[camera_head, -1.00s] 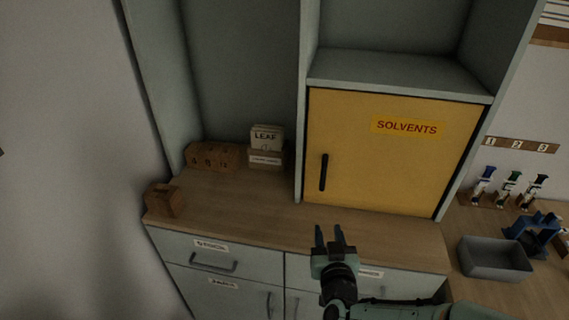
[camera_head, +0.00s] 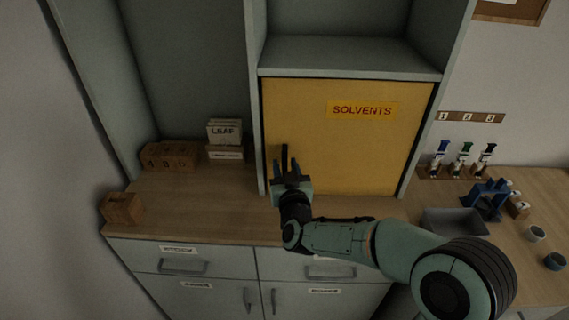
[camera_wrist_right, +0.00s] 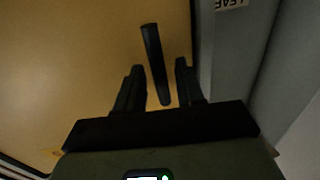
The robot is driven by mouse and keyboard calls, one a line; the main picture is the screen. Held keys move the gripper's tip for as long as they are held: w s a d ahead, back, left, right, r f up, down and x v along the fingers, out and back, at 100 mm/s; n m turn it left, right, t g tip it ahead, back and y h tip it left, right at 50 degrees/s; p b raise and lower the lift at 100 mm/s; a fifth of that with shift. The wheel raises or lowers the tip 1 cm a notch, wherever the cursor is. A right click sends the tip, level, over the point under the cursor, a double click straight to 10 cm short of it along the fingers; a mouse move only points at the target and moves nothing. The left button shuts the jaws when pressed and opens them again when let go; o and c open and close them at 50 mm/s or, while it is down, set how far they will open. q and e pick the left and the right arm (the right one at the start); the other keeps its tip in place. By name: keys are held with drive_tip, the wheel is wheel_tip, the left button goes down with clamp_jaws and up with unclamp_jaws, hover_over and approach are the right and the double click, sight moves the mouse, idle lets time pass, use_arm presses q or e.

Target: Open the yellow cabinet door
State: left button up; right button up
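The yellow cabinet door (camera_head: 345,150), labelled SOLVENTS, is closed in the head view. Its black vertical bar handle (camera_head: 284,152) is near the door's left edge and is partly hidden by my right gripper (camera_head: 286,166). In the right wrist view the yellow door (camera_wrist_right: 70,60) fills the left and middle, and the handle (camera_wrist_right: 152,50) stands between the two fingers of the right gripper (camera_wrist_right: 159,68). The fingers are apart, with visible gaps on both sides of the handle. My left gripper is not in view.
The wooden counter (camera_head: 200,215) lies below the door, with drawers under it. A LEAF card box (camera_head: 225,135) and wooden blocks (camera_head: 168,156) stand left of the door. A grey bin (camera_head: 455,222) and a blue stand (camera_head: 487,200) are at right.

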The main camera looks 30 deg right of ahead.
drive_tip(key=shift+w+d, duration=0.25)
drive_tip(key=shift+w, duration=0.4)
clamp_jaws()
